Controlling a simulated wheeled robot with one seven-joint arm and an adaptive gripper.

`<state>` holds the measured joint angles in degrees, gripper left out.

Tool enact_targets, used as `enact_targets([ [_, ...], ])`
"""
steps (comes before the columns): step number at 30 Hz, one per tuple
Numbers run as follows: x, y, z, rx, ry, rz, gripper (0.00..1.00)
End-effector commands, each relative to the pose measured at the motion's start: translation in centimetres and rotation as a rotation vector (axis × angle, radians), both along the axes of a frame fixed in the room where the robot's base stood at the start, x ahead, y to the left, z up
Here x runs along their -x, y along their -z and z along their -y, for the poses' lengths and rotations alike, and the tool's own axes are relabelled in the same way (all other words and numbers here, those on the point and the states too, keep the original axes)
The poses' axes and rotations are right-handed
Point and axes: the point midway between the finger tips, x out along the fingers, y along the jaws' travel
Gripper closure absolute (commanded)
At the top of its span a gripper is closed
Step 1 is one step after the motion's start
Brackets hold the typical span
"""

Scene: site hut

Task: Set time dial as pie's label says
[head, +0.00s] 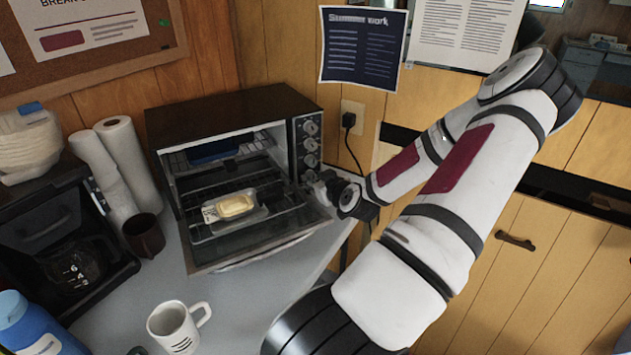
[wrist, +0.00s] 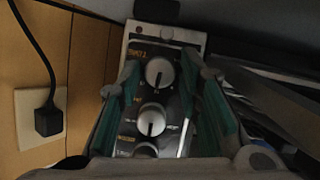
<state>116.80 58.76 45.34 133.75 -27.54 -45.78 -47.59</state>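The toaster oven (head: 225,110) stands on the counter with its door down. The pie (head: 236,206), pale yellow in a tray, is at the oven opening; its white label (head: 210,214) is too small to read. Several dials line the oven's right-hand panel. My gripper (head: 318,186) is at the lowest dials. In the wrist view, which looks upside down, my gripper (wrist: 160,78) is open, its teal-padded fingers either side of the nearest dial (wrist: 159,72). Contact cannot be told. Another dial (wrist: 151,121) shows below it. The panel lettering is not clearly legible.
A wall socket with a plug (head: 348,120) and cord is right of the oven. A white mug (head: 176,326), a brown cup (head: 144,235), paper rolls (head: 128,158) and a coffee maker (head: 65,250) stand left and in front. Bare counter lies before the oven door.

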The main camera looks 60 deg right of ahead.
Motion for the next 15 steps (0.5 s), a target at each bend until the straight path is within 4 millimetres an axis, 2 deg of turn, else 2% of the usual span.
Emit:
enact_targets([
  [6,-0.02,0.0,0.0,0.0,0.0,0.0,0.68],
  [10,-0.01,-0.01,-0.01,0.0,0.0,0.0,0.97],
  [11,-0.01,-0.01,-0.01,0.0,0.0,0.0,1.0],
  [15,0.0,-0.01,-0.01,-0.001,-0.001,0.001,1.0],
])
